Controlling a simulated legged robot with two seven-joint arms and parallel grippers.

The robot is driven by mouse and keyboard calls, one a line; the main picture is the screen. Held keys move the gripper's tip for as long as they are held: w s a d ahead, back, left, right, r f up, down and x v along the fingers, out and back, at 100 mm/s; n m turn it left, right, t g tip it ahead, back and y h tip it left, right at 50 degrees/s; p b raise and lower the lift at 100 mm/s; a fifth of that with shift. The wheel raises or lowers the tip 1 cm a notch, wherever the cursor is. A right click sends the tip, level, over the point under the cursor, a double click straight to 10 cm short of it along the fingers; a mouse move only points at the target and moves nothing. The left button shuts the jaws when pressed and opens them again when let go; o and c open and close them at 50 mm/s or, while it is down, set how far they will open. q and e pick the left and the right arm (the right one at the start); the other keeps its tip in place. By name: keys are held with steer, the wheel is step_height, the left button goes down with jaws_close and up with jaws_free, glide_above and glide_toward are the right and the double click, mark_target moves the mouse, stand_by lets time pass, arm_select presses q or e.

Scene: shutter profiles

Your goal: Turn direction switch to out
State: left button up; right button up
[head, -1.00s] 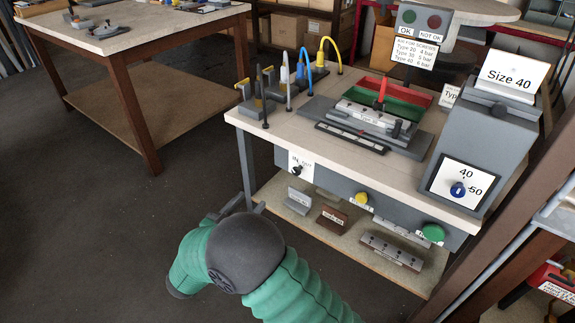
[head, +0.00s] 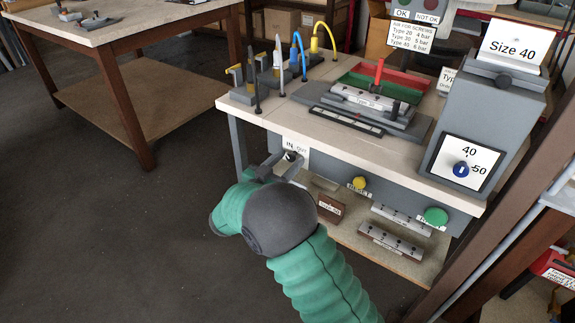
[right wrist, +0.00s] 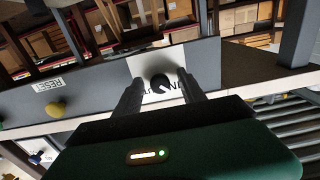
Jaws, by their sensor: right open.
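The direction switch (head: 291,155) is a small black knob on a white plate (head: 297,145) marked IN and OUT, at the left end of the workbench's grey front panel. In the head view my right gripper (head: 283,165) is at the switch, its fingers pointing at the plate. In the right wrist view the black knob (right wrist: 160,82) sits between the two dark fingers (right wrist: 160,88), which are open and apart on either side of it. I cannot tell whether they touch it. The fingers cover part of the plate's lettering. My left gripper is not in view.
A yellow RESET button (head: 359,183) and a green button (head: 435,216) are farther right on the panel. A grey box with a blue dial (head: 461,170) stands at the bench's right end. A lower shelf (head: 345,235) holds several profiles.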

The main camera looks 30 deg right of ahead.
steer(key=shift+c, duration=0.2)
jaws_close()
